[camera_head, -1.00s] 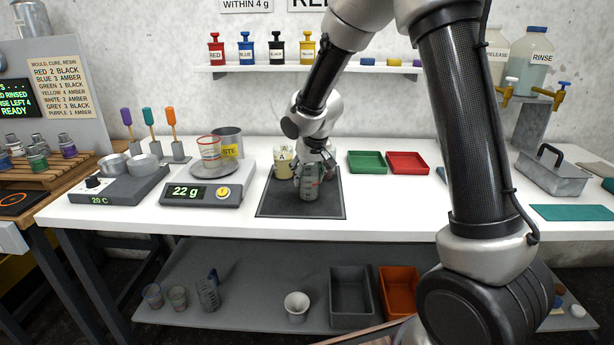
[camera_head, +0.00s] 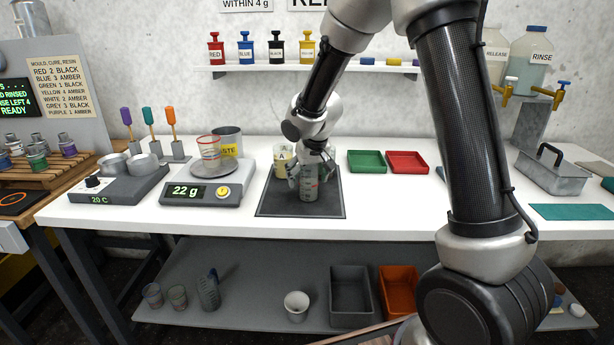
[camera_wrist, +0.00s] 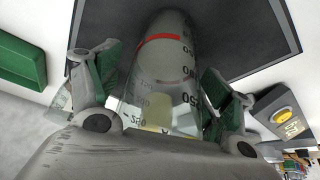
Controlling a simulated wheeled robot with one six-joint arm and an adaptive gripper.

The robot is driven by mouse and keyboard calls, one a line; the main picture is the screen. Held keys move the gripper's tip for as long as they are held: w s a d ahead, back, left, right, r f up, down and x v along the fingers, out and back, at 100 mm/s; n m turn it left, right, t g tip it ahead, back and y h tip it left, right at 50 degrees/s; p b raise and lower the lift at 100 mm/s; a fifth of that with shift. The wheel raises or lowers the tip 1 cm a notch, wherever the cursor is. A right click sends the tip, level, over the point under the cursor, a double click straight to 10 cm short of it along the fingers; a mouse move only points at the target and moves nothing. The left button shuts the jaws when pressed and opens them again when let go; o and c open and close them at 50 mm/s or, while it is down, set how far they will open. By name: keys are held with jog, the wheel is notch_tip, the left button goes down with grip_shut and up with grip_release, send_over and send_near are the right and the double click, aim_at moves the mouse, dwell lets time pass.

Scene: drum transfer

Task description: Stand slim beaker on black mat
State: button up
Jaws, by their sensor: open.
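The slim beaker (camera_head: 309,184), clear with dark markings, stands upright on the black mat (camera_head: 267,207) near its middle. In the wrist view the beaker (camera_wrist: 160,85) shows a red line and numbers, and it lies between the two fingers. My gripper (camera_head: 311,174) is open around the beaker, with a finger on each side; its green-padded fingertips (camera_wrist: 163,85) are apart from the glass as far as I can see. The black mat also fills the top of the wrist view (camera_wrist: 240,30).
Green (camera_head: 367,161) and red (camera_head: 408,162) trays lie back right.

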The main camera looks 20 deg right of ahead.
jog(key=v, duration=1.2)
jog(key=s+d+r, duration=0.3)
jog(key=s+d, duration=0.2)
jog(key=s, duration=0.2)
jog(key=s+d+r, duration=0.4)
jog(key=s+d, duration=0.1)
jog(key=s, duration=0.2)
jog(key=s+d, duration=0.2)
jog(key=s, duration=0.6)
jog(key=s+d+f, duration=0.1)
jog(key=s+d, duration=0.1)
jog(key=s, duration=0.6)
jog(key=shift+m+g, duration=0.3)
jog(key=shift+m, duration=0.1)
